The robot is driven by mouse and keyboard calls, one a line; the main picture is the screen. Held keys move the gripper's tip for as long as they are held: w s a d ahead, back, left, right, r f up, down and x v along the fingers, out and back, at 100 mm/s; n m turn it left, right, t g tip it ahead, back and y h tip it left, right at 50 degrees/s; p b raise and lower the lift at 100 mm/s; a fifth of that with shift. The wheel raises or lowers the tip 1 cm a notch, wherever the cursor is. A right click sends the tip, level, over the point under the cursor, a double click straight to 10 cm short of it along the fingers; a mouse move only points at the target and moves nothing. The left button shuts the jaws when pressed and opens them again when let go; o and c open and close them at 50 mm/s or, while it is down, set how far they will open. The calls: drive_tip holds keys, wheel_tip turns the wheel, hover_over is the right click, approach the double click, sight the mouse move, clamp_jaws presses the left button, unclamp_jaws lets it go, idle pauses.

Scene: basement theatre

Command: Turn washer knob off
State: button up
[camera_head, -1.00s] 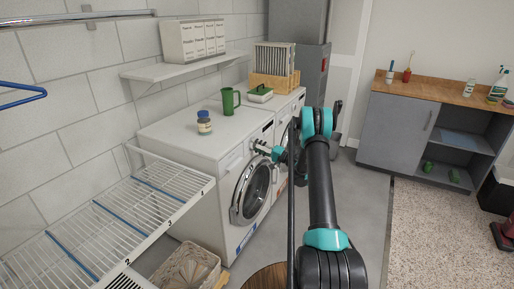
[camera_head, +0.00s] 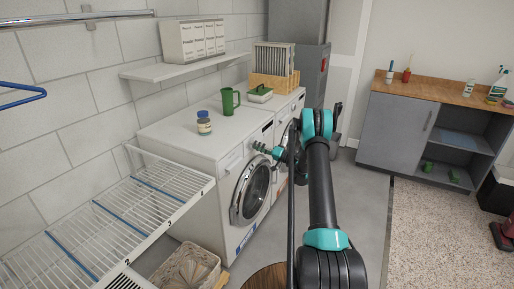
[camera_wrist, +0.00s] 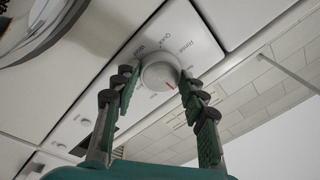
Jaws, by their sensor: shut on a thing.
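The washer (camera_head: 180,140) is a white front-loader with a round door (camera_head: 251,192), left of my arm in the head view. Its knob (camera_wrist: 160,72) is round and pale grey with a red mark on its rim, pointing to the lower right in the wrist view. Printed words such as "Rinse" surround the knob on the panel. My gripper (camera_wrist: 160,82) has one green-padded finger on each side of the knob and is shut on it. In the head view, my gripper (camera_head: 262,148) is at the washer's upper front panel; the knob is hidden there.
A wire rack (camera_head: 110,225) is at the left, with a wicker basket (camera_head: 187,268) below. Open floor lies right of my arm, before a grey cabinet (camera_head: 395,130).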

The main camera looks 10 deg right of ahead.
drive_tip(key=o, duration=1.2)
drive_tip(key=shift+c, duration=0.2)
drive_tip(key=v, duration=1.2)
